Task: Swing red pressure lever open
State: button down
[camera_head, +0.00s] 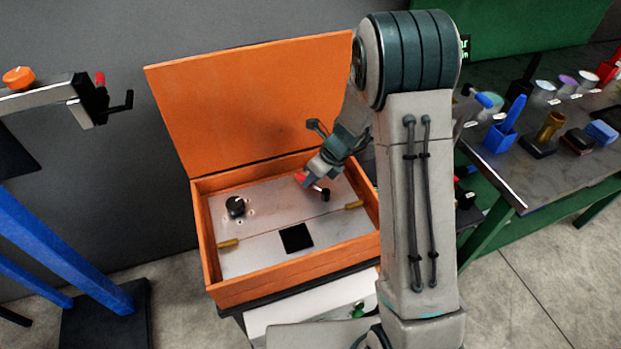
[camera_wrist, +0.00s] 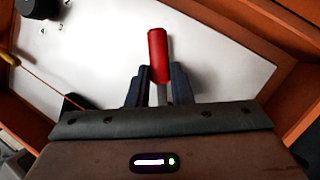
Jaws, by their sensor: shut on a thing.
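The red pressure lever (camera_head: 300,177) sits on the silver panel (camera_head: 264,262) inside an orange box, in its right half. In the wrist view the red handle (camera_wrist: 158,55) stands between the fingers, with a grey stem below it. My gripper (camera_wrist: 159,85) is shut on the lever, its two dark fingers on either side of the handle's lower end. In the head view my gripper (camera_head: 312,178) reaches down to the lever from the upper right. A dark knob or base (camera_head: 321,194) shows beside it. The lever's pivot cannot be made out clearly.
The orange box (camera_head: 204,262) has a raised lid (camera_head: 250,100) behind the panel and walls around it. A black knob (camera_head: 236,206) stands at the panel's left. Two yellow latches and a black square (camera_head: 296,238) lie nearer the front. A cluttered workbench stands at the right.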

jog(key=shift+w+d+m+t, duration=0.2)
jog(key=shift+m+t, duration=0.05)
jog(key=shift+m, duration=0.35)
jog(key=shift+w+d+m+t, duration=0.15)
jog(key=shift+d+m+t, duration=0.1)
jog(key=shift+m, duration=0.35)
jog(key=c, duration=1.3)
grip_release()
jog(key=p+v, duration=0.1)
jog(key=v, duration=1.3)
jog(key=shift+a+p, duration=0.3)
jog(key=shift+s, duration=0.1)
